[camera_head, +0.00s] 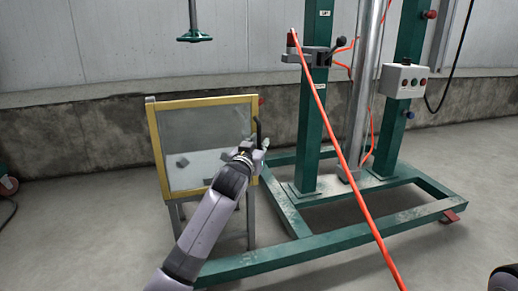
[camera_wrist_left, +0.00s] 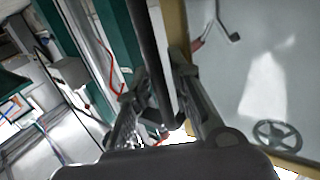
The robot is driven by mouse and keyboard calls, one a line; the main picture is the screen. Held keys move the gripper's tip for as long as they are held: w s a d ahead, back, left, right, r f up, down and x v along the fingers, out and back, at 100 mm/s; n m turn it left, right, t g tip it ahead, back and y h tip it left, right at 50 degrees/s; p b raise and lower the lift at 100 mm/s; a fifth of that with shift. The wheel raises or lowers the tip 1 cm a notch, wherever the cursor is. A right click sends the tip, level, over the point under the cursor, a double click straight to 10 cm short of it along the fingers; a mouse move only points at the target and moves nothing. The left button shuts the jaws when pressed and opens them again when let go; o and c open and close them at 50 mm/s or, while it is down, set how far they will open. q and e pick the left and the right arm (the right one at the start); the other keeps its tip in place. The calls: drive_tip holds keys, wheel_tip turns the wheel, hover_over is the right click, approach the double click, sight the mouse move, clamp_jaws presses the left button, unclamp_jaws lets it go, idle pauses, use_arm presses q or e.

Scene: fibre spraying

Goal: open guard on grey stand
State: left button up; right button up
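The guard (camera_head: 157,150) is a clear panel in a yellow frame, standing upright on the grey stand (camera_head: 251,222) at the left of the head view. A black handle (camera_head: 258,132) sits on its right edge. My left gripper (camera_head: 256,148) is at this handle. In the left wrist view the black handle (camera_wrist_left: 152,50) runs between the two fingers of my left gripper (camera_wrist_left: 160,95), which close against it from both sides. The yellow frame edge (camera_wrist_left: 176,30) shows just beside it.
A green steel frame (camera_head: 300,245) with posts stands to the right, its base reaching in front of the guard. An orange hose (camera_head: 345,150) slants across the view. A control box (camera_head: 402,81) hangs on a post. A green handwheel (camera_head: 195,37) is above the guard.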

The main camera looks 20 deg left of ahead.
use_arm(q)
clamp_jaws()
idle(0.8)
